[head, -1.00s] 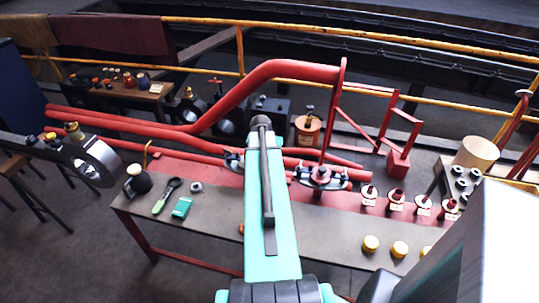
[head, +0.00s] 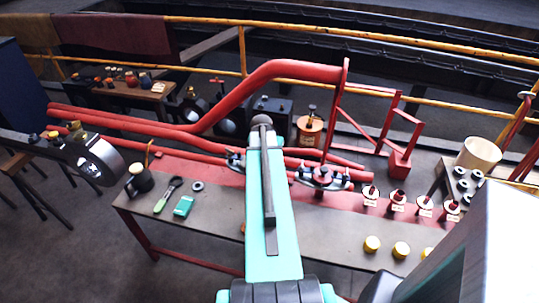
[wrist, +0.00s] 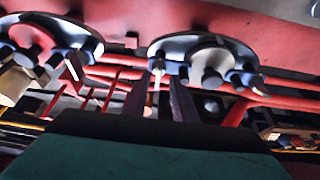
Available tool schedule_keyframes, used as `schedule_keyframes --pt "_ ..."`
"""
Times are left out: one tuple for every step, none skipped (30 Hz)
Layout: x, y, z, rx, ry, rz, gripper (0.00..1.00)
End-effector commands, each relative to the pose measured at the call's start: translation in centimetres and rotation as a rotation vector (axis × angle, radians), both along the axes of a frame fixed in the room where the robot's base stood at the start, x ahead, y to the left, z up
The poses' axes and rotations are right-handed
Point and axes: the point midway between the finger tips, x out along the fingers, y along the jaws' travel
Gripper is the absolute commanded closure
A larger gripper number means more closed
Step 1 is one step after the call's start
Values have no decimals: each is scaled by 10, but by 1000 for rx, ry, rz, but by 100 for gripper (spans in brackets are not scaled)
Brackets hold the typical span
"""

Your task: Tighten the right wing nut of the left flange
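The left flange (head: 236,160) is a dark oval plate on the red pipe in the head view. My arm covers its right part there, along with my gripper and the right wing nut. In the wrist view, which looks turned around, the left flange (wrist: 208,48) is the plate on the right, with dark studs and nuts. My gripper (wrist: 159,95) shows there as two dark fingers standing apart. A light stud with a nut, apparently the right wing nut (wrist: 157,68), appears between and beyond the fingertips. I cannot tell whether they touch it.
The other flange (head: 322,177) is close on the right. The workbench (head: 205,222) holds a green-handled tool (head: 167,195), a teal box (head: 183,206), a ring, a dark mug (head: 138,181) and several yellow caps. Red pipes (head: 290,68) rise behind.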

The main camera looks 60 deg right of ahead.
Motion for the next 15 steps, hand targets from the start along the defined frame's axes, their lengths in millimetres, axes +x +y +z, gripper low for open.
schedule_keyframes --pt "0 0 1 -1 0 0 75" --pt "-1 1 2 -1 0 0 75" --pt "-1 1 4 -1 0 0 75" --pt "-1 2 5 -1 0 0 75" --pt "-1 3 7 -1 1 0 75" --pt "-2 4 10 -1 0 0 75" --pt "-2 5 12 -2 -1 0 75" --pt "-2 5 14 -2 -1 0 75" --pt "-2 7 18 -2 -1 0 75" --pt "-3 8 20 -2 -1 0 75" --pt "-3 10 23 -2 -1 0 75" --pt "-3 11 27 -2 -1 0 75" --pt "-3 12 31 -2 -1 0 75" --pt "-4 13 33 -3 -2 0 75" --pt "-4 15 37 -2 -1 0 75"
